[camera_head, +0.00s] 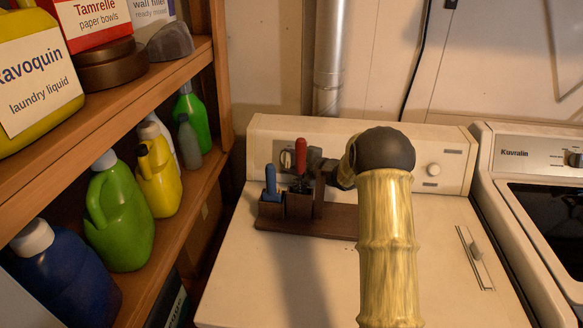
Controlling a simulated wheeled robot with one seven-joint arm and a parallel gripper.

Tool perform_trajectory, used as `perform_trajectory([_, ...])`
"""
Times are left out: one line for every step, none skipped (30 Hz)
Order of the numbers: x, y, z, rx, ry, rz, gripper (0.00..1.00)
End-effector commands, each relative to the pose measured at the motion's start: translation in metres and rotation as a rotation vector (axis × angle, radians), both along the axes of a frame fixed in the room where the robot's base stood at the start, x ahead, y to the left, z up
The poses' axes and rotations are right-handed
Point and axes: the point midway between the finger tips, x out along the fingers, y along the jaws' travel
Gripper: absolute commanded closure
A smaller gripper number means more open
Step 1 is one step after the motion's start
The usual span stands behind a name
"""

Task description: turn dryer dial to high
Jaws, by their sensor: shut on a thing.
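The dryer (300,262) is the cream-white machine in the middle, with a raised control panel at its back. A dark dial (287,160) sits near the panel's left end, and a round pale knob (433,170) sits near the right end. My gripper (308,163) is at the panel, just right of the dark dial and partly behind a red-handled tool (301,152). It appears shut on the dial, but its fingertips are largely hidden. The dial's setting and markings are too small to read.
A wooden holder (335,222) on the dryer top carries the red-handled tool and a blue-handled one (270,180), close to my gripper. Shelves (190,215) with bottles stand at left. A second machine (530,150) stands at right. The dryer's front top is clear.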

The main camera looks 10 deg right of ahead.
Motion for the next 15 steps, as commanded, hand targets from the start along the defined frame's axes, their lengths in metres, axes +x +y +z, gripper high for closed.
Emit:
perform_trajectory([-0.0005, -0.0009, -0.0029, 0.005, 0.001, -0.004, 0.75])
perform_trajectory([-0.0006, -0.0009, -0.0026, 0.007, 0.0, -0.005, 0.75])
perform_trajectory([-0.0006, -0.0009, -0.0023, 0.01, 0.0, -0.006, 0.75])
perform_trajectory([-0.0005, -0.001, -0.0021, 0.011, -0.001, -0.006, 0.75])
perform_trajectory([-0.0006, -0.0009, -0.0019, 0.013, -0.001, -0.007, 0.75])
perform_trajectory([-0.0005, -0.001, -0.0017, 0.013, -0.001, -0.007, 0.75])
perform_trajectory([-0.0006, -0.0009, -0.0016, 0.013, -0.001, -0.007, 0.75])
perform_trajectory([-0.0006, -0.001, -0.0015, 0.013, -0.001, -0.007, 0.75])
perform_trajectory([-0.0006, -0.001, -0.0015, 0.013, -0.001, -0.007, 0.75])
perform_trajectory([-0.0006, -0.0009, -0.0016, 0.013, -0.001, -0.007, 0.75])
perform_trajectory([-0.0006, -0.001, -0.0016, 0.013, 0.0, -0.007, 0.75])
perform_trajectory([-0.0006, -0.0009, -0.0016, 0.013, 0.0, -0.007, 0.75])
perform_trajectory([-0.0005, -0.001, -0.0017, 0.013, 0.0, -0.007, 0.75])
perform_trajectory([-0.0006, -0.0009, -0.0017, 0.013, 0.0, -0.007, 0.75])
perform_trajectory([-0.0005, -0.001, -0.0017, 0.013, 0.0, -0.007, 0.44])
